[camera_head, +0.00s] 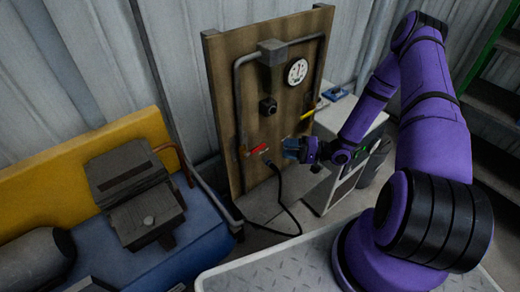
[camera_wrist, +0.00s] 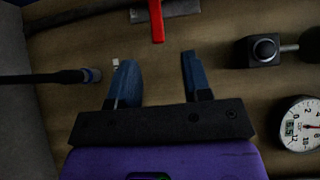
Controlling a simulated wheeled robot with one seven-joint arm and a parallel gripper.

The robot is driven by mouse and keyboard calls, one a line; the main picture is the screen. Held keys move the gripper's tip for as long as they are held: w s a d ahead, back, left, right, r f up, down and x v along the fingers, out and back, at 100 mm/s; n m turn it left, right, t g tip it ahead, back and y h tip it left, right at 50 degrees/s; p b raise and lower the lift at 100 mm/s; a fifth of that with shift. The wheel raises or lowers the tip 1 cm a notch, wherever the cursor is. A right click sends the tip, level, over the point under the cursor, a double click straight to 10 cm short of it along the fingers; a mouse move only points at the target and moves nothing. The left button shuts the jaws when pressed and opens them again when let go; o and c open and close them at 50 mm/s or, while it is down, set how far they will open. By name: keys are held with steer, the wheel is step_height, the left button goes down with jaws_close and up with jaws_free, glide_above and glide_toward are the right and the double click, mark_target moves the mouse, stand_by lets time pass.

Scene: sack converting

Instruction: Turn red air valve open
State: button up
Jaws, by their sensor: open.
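The red air valve handle (camera_head: 259,149) sits low on the wooden panel, at the left pipe. In the wrist view the red handle (camera_wrist: 157,20) shows at the top, its end pointing down toward the space between my fingers. My gripper (camera_head: 291,148) is in front of the panel, just right of the handle in the head view. In the wrist view my gripper (camera_wrist: 157,68) has its two blue fingers apart with nothing between them. The handle's end lies beyond the fingertips, apart from them. The valve body is only partly seen.
The wooden panel (camera_head: 228,110) also carries a round gauge (camera_head: 297,72), a black knob (camera_head: 268,106) and a yellow handle (camera_head: 308,114). A black hose (camera_head: 277,187) hangs below the red handle; its end (camera_wrist: 88,75) lies left of my fingers. A pale cabinet (camera_head: 345,125) stands right.

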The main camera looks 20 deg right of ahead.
mark_target(261, 148)
steer(key=x, duration=1)
steer(key=shift+w+a+f, duration=0.25)
steer(key=shift+f, duration=0.05)
jaws_close()
